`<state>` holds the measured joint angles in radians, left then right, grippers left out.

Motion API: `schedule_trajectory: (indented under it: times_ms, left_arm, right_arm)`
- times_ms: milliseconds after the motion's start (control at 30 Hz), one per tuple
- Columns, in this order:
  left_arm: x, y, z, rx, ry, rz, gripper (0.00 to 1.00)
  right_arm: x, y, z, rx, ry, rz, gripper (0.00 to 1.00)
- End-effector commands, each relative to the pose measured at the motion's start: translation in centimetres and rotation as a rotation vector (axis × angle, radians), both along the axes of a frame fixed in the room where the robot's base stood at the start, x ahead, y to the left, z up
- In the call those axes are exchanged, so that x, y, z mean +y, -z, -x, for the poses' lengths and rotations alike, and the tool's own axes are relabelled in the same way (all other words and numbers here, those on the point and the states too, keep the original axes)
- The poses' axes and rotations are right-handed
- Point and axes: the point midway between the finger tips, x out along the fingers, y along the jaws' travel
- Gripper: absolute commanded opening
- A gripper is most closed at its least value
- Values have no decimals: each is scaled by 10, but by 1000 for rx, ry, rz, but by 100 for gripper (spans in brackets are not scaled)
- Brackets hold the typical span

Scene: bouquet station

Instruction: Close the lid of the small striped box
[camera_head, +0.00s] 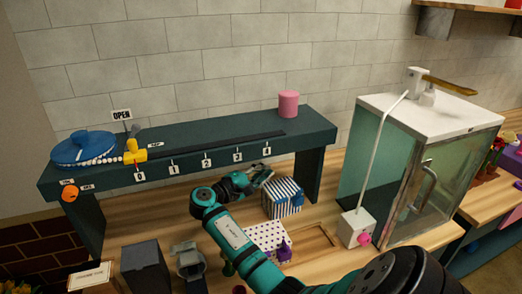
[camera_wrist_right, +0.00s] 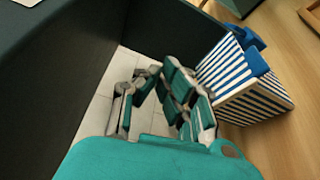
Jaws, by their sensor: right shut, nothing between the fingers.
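The small striped box (camera_head: 283,199), blue and white, stands on the wooden counter in front of the dark green shelf, with a blue part on its right side. It also shows at the right of the right wrist view (camera_wrist_right: 245,98), with blue parts at its upper edge. I cannot tell how its lid stands. My right gripper (camera_head: 262,172) is shut and empty, just behind and left of the box's top in the head view. In the right wrist view the fingers (camera_wrist_right: 160,80) are beside the striped side; contact is unclear. My left gripper is not in view.
The dark green shelf (camera_head: 200,133) stands behind, its leg close to the box. A polka-dotted box (camera_head: 266,236) sits in front, partly behind my right arm. A glass cabinet (camera_head: 395,185) and a white box with a pink knob (camera_head: 355,229) are at right.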

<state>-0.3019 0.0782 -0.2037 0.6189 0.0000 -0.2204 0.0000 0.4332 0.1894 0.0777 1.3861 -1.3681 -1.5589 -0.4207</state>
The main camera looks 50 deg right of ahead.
Motion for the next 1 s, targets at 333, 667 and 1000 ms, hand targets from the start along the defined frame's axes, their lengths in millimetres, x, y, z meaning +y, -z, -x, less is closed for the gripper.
schedule_trajectory:
  times_ms: [333,667,1000]
  left_arm:
    - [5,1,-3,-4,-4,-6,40]
    - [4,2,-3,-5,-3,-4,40]
    - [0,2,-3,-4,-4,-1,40]
  right_arm:
    - [8,15,17,0,1,0,0]
    - [10,21,22,-1,1,0,0]
    - [10,22,22,0,0,0,0]
